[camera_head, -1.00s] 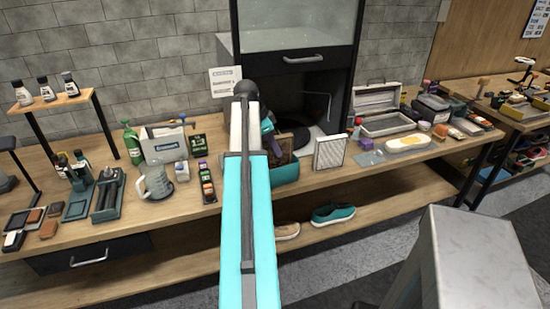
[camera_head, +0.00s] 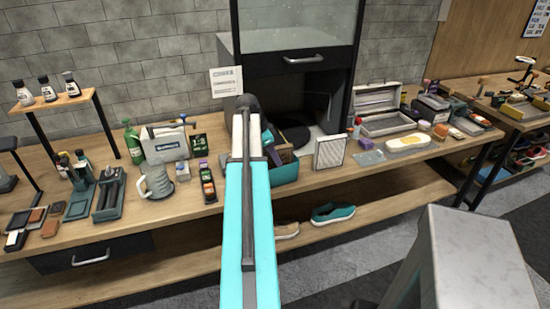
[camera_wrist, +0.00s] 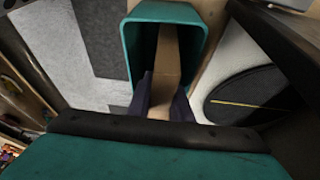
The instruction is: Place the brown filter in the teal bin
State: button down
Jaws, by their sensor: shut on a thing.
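The brown filter (camera_wrist: 168,58) is a narrow brown slab in the wrist view, between the dark fingers of my gripper (camera_wrist: 164,98). My gripper is shut on it. Its far part lies within the outline of the teal bin's opening; how deep it reaches is unclear. The teal bin (camera_wrist: 128,50) shows its rim around the filter in the wrist view. In the head view, the teal bin (camera_head: 287,175) stands on the bench just right of my arm. My arm hides much of the gripper and filter there.
A white-framed panel (camera_head: 330,153) stands close right of the bin. A dark cabinet (camera_head: 292,65) with an open lower bay rises behind. Left of my arm are a small dark rack (camera_head: 207,185) and a grey jug (camera_head: 156,183). An open metal case (camera_head: 385,117) sits farther right.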

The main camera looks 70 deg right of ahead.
jog(key=shift+f, duration=0.15)
jog(key=c, duration=1.6)
grip_release()
jog(key=shift+r, duration=0.25)
jog(key=shift+b+v, duration=1)
jog(key=shift+v, duration=4.9)
